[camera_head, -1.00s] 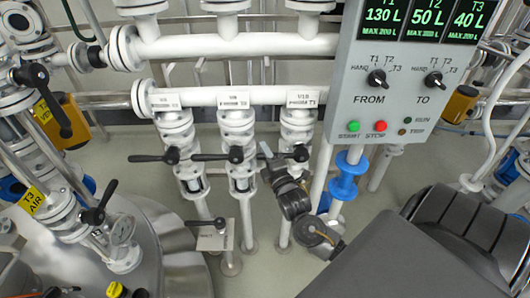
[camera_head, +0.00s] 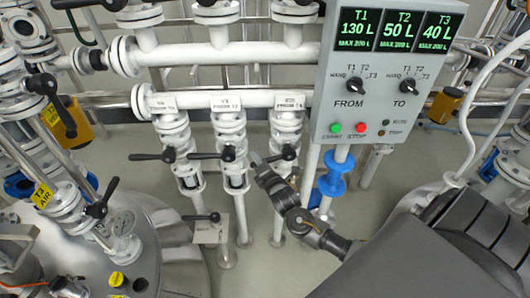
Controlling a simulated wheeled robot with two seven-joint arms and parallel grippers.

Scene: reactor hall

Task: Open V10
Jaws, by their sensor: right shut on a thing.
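The valve tagged V10 (camera_head: 290,102) is the rightmost of three white vertical valves below the horizontal pipe. Its black lever (camera_head: 287,152) points left from the hub, roughly across the pipe, with its outer part partly hidden by my gripper. My right gripper (camera_head: 260,160) is at the lever's outer end and shut on it; the arm comes in from the lower right. The fingertips are small and partly hard to make out. My left gripper is not in view.
Two similar valves with black levers (camera_head: 168,155) (camera_head: 235,154) stand to the left. A grey control panel (camera_head: 390,70) with displays and knobs hangs at the upper right, close to my arm. A blue pipe fitting (camera_head: 334,172) stands behind my arm. Steel tank tops lie at lower left.

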